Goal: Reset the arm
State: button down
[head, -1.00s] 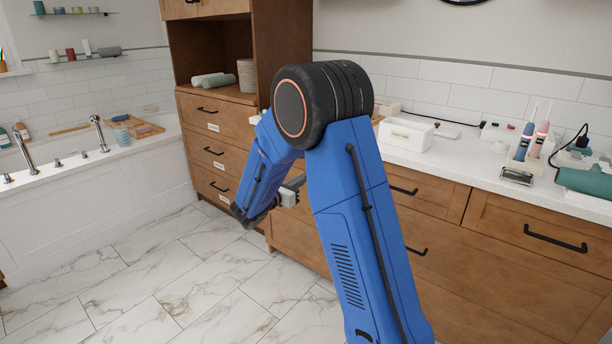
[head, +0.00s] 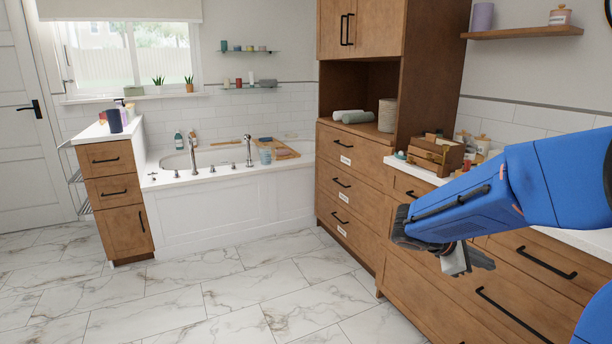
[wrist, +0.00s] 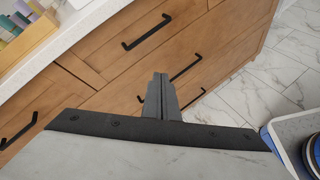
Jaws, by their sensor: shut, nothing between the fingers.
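My arm is blue and reaches in from the right side of the head view, in front of the wooden drawer counter. My gripper (head: 482,259) hangs at its end, near the drawer fronts and below the worktop. In the wrist view my gripper (wrist: 161,78) shows its two grey fingers together, with nothing between them. The fingers point toward the drawer fronts (wrist: 130,60), and the gap to them is hard to judge.
The counter's white worktop (head: 424,179) carries a wooden box (head: 436,156) and other items. A tall wooden cabinet (head: 346,185) stands beyond it. A white bathtub (head: 232,197) and small drawer unit (head: 113,190) are at the back. The marble floor (head: 215,295) is clear at left and centre.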

jog(key=s+a+m+t+y, duration=0.1)
jog(key=s+a+m+y, duration=0.5)
jog(key=s, duration=0.6)
jog(key=s+a+f+m+t+y, duration=0.1)
jog(key=s+a+m+t+y, duration=0.1)
jog(key=s+a+m+y, duration=0.4)
jog(key=s+a, duration=0.4)
jog(key=s, duration=0.2)
jog(key=shift+a+f+m+t, duration=0.15)
jog(key=shift+a+m+t, duration=0.15)
jog(key=shift+m, duration=0.1)
